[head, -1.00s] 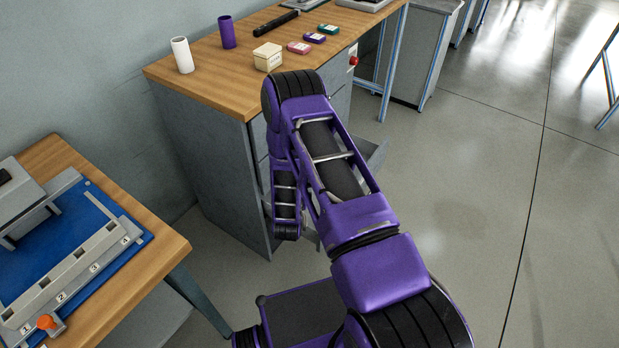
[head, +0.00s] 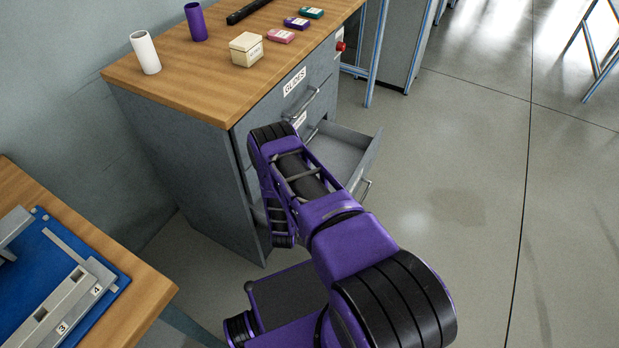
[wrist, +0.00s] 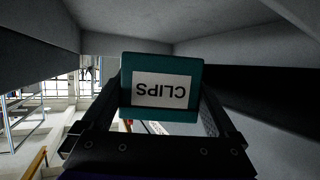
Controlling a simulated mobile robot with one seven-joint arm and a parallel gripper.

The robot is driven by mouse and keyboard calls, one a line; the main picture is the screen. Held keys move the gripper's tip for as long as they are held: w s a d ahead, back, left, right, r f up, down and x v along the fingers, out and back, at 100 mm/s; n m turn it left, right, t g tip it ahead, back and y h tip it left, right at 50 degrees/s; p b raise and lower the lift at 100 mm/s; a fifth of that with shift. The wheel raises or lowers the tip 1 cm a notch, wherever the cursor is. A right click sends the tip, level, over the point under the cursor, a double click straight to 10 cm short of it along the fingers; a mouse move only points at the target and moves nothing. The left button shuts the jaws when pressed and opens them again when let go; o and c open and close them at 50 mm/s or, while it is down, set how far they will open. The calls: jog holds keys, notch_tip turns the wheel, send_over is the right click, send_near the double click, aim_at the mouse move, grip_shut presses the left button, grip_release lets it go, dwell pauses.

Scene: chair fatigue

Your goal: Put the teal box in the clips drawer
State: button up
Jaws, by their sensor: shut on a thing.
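My gripper (wrist: 160,112) is shut on a teal box (wrist: 160,70) with a white label that reads CLIPS, upside down in the wrist view. Grey drawer-like walls surround the box there; I cannot tell its height above any floor. In the head view my arm hides the gripper and held box. An open grey drawer (head: 342,150) sticks out of the cabinet; its visible floor looks bare. I cannot read its label. Another small teal box (head: 311,13) lies on the desktop.
The drawer above, labelled GLUES (head: 294,82), is shut. The desktop (head: 185,85) bears a cream box (head: 246,49), a pink box (head: 280,36), a purple box (head: 297,23), a white cylinder (head: 146,53) and a purple cylinder (head: 196,22). Floor to the right is clear.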

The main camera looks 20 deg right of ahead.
jog(key=w+d+b, duration=0.1)
jog(key=w+d, duration=0.7)
jog(key=d, duration=0.3)
jog(key=shift+w+a+f+b, duration=0.1)
jog(key=shift+f+b, duration=0.5)
jog(key=shift+f, duration=1.15)
jog(key=shift+w+a+f+b, duration=0.1)
jog(key=shift+f+b, duration=0.45)
jog(key=shift+f, duration=1.15)
jog(key=shift+f, duration=0.55)
jog(key=shift+f, duration=0.1)
jog(key=o, duration=1.1)
jog(key=shift+o, duration=0.2)
